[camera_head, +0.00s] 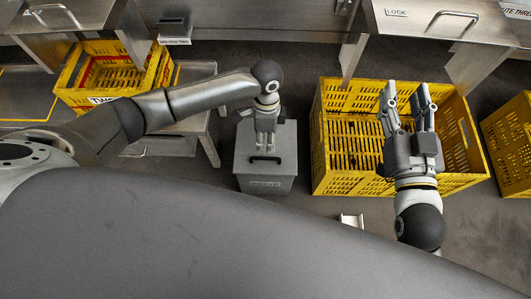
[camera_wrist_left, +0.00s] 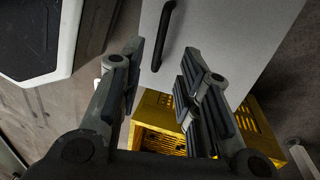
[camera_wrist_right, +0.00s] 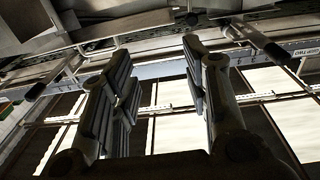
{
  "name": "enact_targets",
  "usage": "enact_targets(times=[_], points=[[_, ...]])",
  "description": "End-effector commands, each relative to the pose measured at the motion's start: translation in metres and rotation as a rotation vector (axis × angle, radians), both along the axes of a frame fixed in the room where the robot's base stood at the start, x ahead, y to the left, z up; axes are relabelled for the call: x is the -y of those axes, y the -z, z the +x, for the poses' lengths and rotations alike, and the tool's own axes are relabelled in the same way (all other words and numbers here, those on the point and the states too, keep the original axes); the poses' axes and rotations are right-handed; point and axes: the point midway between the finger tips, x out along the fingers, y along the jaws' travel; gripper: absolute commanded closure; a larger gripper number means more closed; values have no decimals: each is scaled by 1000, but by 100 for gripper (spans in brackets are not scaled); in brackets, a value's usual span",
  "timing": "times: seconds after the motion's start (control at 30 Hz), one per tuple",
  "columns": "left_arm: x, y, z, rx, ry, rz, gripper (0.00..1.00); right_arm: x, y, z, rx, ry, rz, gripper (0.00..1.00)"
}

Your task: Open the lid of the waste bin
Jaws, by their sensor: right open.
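The waste bin (camera_head: 265,181) is a grey box on the floor in the middle of the head view, with a label on its front. Its lid (camera_head: 283,147) appears closed and has a black handle (camera_head: 265,159). My left gripper (camera_head: 266,146) points down over the lid, just behind the handle in the head view. In the left wrist view, the grey lid (camera_wrist_left: 222,30) and black handle (camera_wrist_left: 164,35) show beyond the fingers. That gripper (camera_wrist_left: 164,54) is open and empty; the handle appears apart from the fingers. My right gripper (camera_head: 406,92) is open and empty above a yellow crate.
The yellow crate (camera_head: 325,178) stands just right of the bin, and another (camera_head: 509,150) is at the right edge. More yellow crates (camera_head: 78,98) sit at left by a metal stand (camera_head: 190,112). Metal benches (camera_head: 440,20) line the back. Bare floor lies between.

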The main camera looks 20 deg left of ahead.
Motion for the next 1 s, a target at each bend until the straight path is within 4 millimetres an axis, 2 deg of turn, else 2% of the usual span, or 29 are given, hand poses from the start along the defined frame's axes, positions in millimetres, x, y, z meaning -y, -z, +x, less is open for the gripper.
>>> enact_targets(times=[0.27,0.6,0.8,1.0], points=[[1,29,-6,-1,0,2,68,-5,-45,-6,252,-15,67,57],[3,57,-11,0,-1,1,68,-6,-93,-30,538,-31,148,57],[4,66,-13,1,0,0,68,-4,-109,-42,636,-36,176,57],[4,68,-13,1,0,0,68,-4,-113,-46,665,-37,184,57]])
